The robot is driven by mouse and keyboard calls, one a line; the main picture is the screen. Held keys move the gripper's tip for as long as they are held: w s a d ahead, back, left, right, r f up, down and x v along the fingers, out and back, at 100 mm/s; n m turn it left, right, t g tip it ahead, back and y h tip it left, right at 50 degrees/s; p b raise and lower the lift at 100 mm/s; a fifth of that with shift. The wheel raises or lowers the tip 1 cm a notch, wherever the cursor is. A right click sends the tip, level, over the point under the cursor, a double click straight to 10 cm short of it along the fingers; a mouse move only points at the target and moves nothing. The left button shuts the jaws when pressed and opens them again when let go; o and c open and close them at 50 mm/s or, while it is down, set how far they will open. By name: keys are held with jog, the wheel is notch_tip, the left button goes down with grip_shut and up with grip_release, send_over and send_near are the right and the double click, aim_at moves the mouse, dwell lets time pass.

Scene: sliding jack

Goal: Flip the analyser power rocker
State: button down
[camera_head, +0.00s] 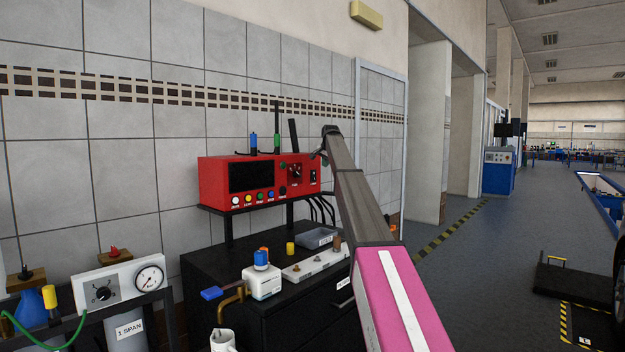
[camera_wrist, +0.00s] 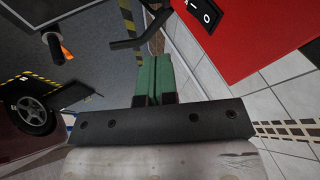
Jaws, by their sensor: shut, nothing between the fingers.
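The red analyser (camera_head: 212,182) stands on a rack against the tiled wall, with a dark screen, a row of coloured buttons and a knob. Its black power rocker (camera_head: 313,177) is at the right end of the front panel. In the wrist view the rocker (camera_wrist: 204,14) shows I and O marks at the top edge, partly cut off. My gripper (camera_wrist: 152,64) has green fingers, closed together and empty. They are beside the red panel (camera_wrist: 262,35), apart from the rocker in the picture. In the head view my arm reaches to the analyser's upper right corner, and the fingers are hard to make out.
Black cables (camera_head: 322,208) hang below the analyser's right side. A black cabinet (camera_head: 208,275) beneath holds a white device (camera_head: 262,284) and small parts. A gauge panel (camera_head: 122,287) stands at lower left.

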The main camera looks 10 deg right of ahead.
aim_at(314, 176)
jog(key=shift+a+r, duration=0.2)
jog(key=shift+a, duration=0.05)
jog(key=shift+w+a+f, duration=0.45)
jog(key=shift+w+f, duration=1)
jog(key=shift+w+a+f, duration=0.5)
jog(key=shift+w+f, duration=1)
jog(key=shift+w+a+f, duration=0.45)
jog(key=shift+w+f, duration=1)
